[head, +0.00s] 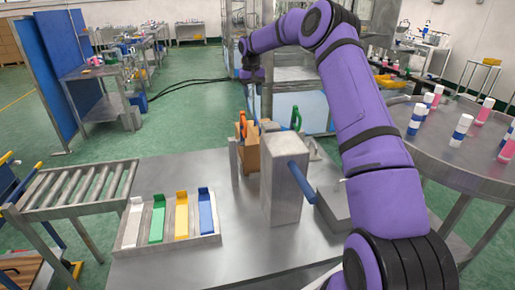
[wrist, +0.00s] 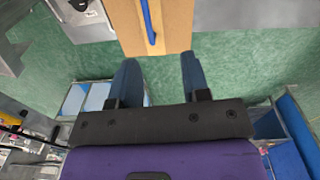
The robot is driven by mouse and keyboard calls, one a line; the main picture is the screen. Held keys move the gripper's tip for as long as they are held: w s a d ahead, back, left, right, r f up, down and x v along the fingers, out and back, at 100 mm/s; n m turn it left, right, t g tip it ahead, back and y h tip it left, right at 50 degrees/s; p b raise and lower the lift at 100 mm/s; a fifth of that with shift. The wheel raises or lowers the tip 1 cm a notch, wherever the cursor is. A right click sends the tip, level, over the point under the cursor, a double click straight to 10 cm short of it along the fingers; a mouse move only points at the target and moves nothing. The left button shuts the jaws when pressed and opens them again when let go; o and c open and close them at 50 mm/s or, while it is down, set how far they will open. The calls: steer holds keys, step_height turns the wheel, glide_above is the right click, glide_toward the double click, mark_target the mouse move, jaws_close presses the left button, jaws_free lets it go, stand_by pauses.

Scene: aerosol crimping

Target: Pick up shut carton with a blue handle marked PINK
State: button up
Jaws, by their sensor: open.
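A brown carton (wrist: 175,30) with a blue strip-like handle (wrist: 148,20) shows at the top edge of the wrist view, partly cut off. No PINK marking is readable on it. My gripper (wrist: 158,62) is open and empty, its two dark blue fingers apart and pointing toward the carton, with green floor visible between their tips and its near edge. In the head view, a brown carton (head: 251,158) stands on the metal table behind a grey metal box; I cannot tell whether it is the blue-handled one. My arm's end hangs beyond the table's far side.
An orange handle (head: 242,123) and a green handle (head: 297,119) rise near the grey box (head: 284,185) with its blue lever. A tray (head: 207,240) of coloured strips lies at front left. A roller conveyor (head: 80,187) stands left; a round table (head: 440,150) with bottles stands right.

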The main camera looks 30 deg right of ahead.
glide_above(257, 121)
step_height(257, 121, down, 6)
steer(key=r, duration=0.1)
steer(key=shift+m, duration=0.4)
steer(key=f, duration=0.5)
steer(key=shift+s+d+f, duration=0.1)
steer(key=shift+s+f, duration=0.2)
steer(key=shift+s, duration=0.1)
steer(key=shift+w+f, duration=0.15)
steer(key=shift+f, duration=1.25)
steer(key=shift+w+f, duration=0.1)
steer(key=shift+f, duration=1.3)
jaws_close()
steer(key=shift+r, duration=0.2)
